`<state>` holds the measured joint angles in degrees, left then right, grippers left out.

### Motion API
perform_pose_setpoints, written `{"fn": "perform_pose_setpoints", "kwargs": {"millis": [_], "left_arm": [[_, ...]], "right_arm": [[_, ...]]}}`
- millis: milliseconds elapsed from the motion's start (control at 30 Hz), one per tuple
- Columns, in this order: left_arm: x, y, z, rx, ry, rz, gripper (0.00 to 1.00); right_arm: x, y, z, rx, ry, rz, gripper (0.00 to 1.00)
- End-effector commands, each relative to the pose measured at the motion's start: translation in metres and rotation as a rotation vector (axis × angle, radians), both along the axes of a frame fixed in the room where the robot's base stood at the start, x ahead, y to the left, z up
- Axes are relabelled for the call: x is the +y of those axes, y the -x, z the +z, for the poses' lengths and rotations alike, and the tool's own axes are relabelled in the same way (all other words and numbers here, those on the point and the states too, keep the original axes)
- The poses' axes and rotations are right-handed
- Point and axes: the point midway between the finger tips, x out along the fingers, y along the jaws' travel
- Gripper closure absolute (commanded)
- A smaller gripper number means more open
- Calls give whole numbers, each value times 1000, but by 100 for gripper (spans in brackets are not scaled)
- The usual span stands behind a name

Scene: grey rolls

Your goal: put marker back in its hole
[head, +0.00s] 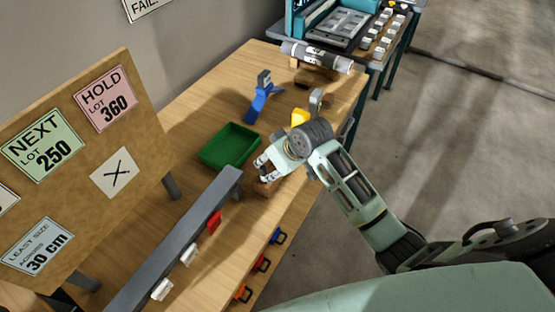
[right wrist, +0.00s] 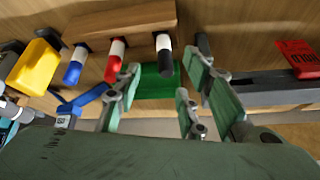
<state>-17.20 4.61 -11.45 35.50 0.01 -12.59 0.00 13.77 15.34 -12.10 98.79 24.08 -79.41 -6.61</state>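My right gripper (head: 266,170) is over the bench's front edge, just in front of the green tray (head: 228,147). In the right wrist view its fingers (right wrist: 160,92) are spread open with nothing clearly between their pads. That upside-down view shows a wooden block (right wrist: 125,22) with a blue marker (right wrist: 73,66), a red marker (right wrist: 114,62) and a black-tipped white marker (right wrist: 163,55) in a row along it. The black-tipped marker appears between the fingers in the picture; I cannot tell whether they touch it. In the head view the gripper hides the markers. My left gripper is out of view.
A grey rail (head: 180,242) with red and white tags runs along the bench left of my gripper. A yellow holder (head: 299,117) and a blue stand (head: 259,102) are beyond it. A grey roll (head: 316,57) lies at the far end. A notice board (head: 85,165) stands left.

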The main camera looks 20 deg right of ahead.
Motion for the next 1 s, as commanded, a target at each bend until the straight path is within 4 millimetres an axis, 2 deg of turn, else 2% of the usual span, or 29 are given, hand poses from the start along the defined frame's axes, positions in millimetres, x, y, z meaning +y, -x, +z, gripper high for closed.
{"fn": "perform_pose_setpoints", "kwargs": {"millis": [100,300,900,1000], "left_arm": [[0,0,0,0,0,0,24],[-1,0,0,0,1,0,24],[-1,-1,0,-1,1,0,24],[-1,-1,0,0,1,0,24]], "right_arm": [[-6,10,20,-4,3,1,63],[-10,19,38,-1,1,0,63],[-10,21,41,0,0,1,63],[-8,29,35,8,2,0,63]]}}
